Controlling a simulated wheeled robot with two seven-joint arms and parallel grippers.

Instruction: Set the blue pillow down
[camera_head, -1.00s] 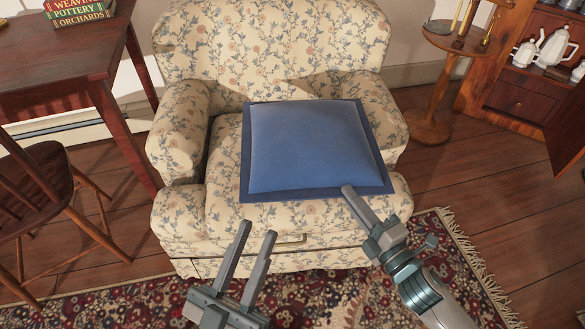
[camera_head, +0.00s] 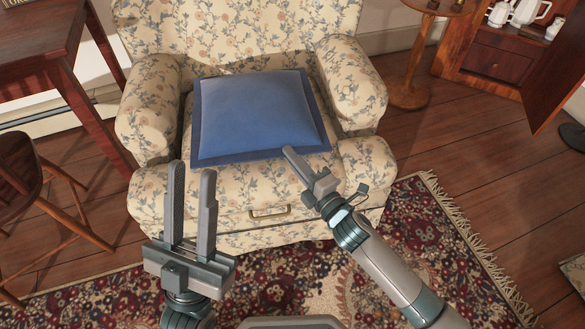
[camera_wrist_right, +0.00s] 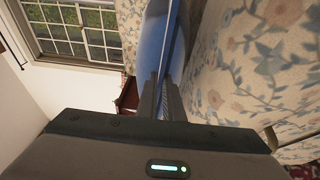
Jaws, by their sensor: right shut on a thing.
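The blue pillow (camera_head: 255,112) is square with a darker flat border. It lies nearly level over the seat of the floral armchair (camera_head: 150,115); I cannot tell how fully it rests on the seat. My right gripper (camera_head: 291,154) is shut on the pillow's near right edge. In the right wrist view the pillow (camera_wrist_right: 153,38) shows edge-on between the closed fingers (camera_wrist_right: 163,95), beside the floral fabric. My left gripper (camera_head: 191,178) is open and empty, in front of the chair and to the left of the pillow's near edge.
A wooden table (camera_head: 38,48) and a wooden chair (camera_head: 25,180) stand at the left. A round side table (camera_head: 408,95) and a cabinet (camera_head: 490,60) with teapots are at the right. A patterned rug (camera_head: 420,235) covers the floor in front.

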